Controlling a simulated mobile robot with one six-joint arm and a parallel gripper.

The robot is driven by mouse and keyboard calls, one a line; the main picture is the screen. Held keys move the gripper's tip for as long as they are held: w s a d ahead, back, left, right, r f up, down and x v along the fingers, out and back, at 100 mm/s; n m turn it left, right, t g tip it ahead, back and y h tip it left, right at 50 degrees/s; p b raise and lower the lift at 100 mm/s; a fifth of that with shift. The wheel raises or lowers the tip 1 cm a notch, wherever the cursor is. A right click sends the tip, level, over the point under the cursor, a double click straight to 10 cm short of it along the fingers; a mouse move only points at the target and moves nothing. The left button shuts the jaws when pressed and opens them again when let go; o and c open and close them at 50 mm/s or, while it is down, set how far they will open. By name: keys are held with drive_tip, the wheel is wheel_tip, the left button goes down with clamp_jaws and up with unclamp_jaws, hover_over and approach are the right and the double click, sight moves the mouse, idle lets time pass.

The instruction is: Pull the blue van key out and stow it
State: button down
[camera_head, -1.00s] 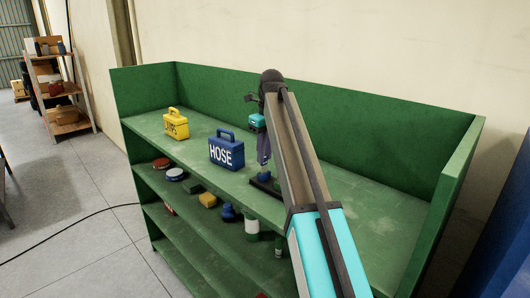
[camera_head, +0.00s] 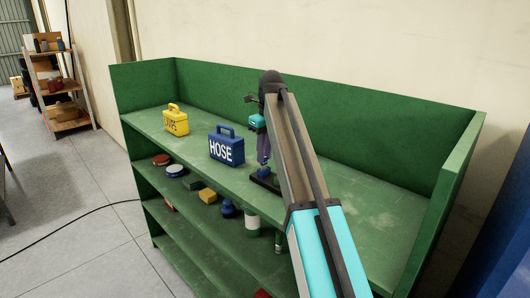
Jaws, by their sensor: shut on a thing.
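My arm reaches over the green bench, and my gripper (camera_head: 263,150) points down at a small dark block (camera_head: 264,181) on its top. The gripper is shut on a small blue thing (camera_head: 264,171), seemingly the blue van key, right above or in that block. My arm partly covers the block, and the view is too small to tell whether the key still sits in it. A blue box lettered HOSE (camera_head: 226,149) stands just left of the gripper. A yellow box (camera_head: 175,121) with partly readable lettering stands farther left.
The green bench (camera_head: 330,185) has a raised back and right side wall. Lower shelves hold several small items, among them a red tin (camera_head: 161,160) and a yellow block (camera_head: 207,196). A rack (camera_head: 60,95) stands far left. The bench top right of my arm is clear.

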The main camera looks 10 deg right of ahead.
drive_tip(key=c, duration=1.5)
unclamp_jaws()
drive_tip(key=shift+o, duration=0.2)
drive_tip(key=shift+r, duration=0.1)
wheel_tip(320, 180, up, 12)
drive_tip(key=s, duration=0.1)
drive_tip(key=shift+d, duration=0.4)
drive_tip(key=shift+f, duration=0.2)
